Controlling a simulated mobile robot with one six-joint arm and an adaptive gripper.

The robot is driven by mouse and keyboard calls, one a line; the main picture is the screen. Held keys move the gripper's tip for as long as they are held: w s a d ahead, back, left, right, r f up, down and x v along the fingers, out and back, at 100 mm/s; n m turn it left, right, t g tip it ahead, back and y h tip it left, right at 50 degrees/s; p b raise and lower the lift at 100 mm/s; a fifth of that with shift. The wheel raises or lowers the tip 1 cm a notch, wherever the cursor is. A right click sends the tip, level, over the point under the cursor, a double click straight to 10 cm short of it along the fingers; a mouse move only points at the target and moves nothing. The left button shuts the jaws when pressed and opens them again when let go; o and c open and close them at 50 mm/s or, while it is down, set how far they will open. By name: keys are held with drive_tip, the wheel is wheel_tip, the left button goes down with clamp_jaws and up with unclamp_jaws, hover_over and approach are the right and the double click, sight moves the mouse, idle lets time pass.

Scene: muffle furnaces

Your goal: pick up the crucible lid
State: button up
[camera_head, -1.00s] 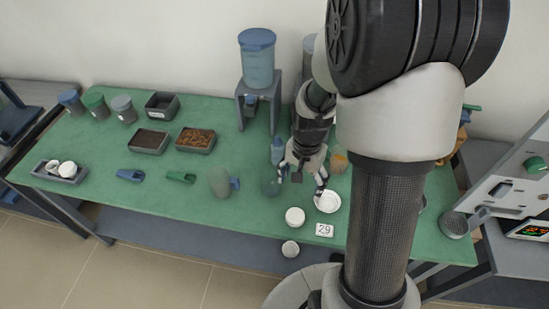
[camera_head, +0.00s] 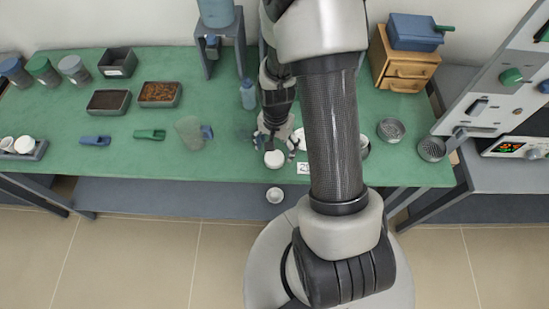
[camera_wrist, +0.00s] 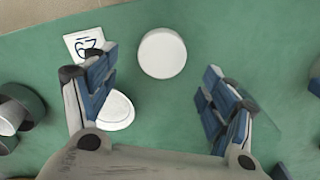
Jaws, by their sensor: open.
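A white round piece (camera_head: 275,159) stands near the front edge of the green table. In the wrist view its flat, plain white top (camera_wrist: 162,53) looks like the crucible lid; I cannot tell whether a crucible is beneath it. My gripper (camera_head: 277,148) is just behind this piece, pointing down. In the wrist view my gripper (camera_wrist: 162,95) is open and empty, its two blue-padded fingers wide apart. The white top lies ahead of the gap between them, apart from both. A white shallow dish (camera_wrist: 116,111) lies beside it, partly hidden by one finger.
A number card (camera_head: 304,168) lies close by. A beaker (camera_head: 189,132), green scoop (camera_head: 150,134) and dark trays (camera_head: 109,101) stand left. A mesh basket (camera_head: 390,129) and wooden drawers (camera_head: 402,66) stand right.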

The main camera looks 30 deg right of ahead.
sight(275, 157)
drive_tip(key=f, duration=0.1)
drive_tip(key=f+b, duration=0.1)
drive_tip(key=f, duration=0.2)
drive_tip(key=shift+a+f+b, duration=0.3)
drive_tip(key=shift+b, duration=0.1)
drive_tip(key=shift+r, duration=0.1)
drive_tip(key=shift+s, duration=0.1)
drive_tip(key=shift+c, duration=0.6)
drive_tip(key=c, duration=0.8)
drive_tip(key=shift+o, duration=0.2)
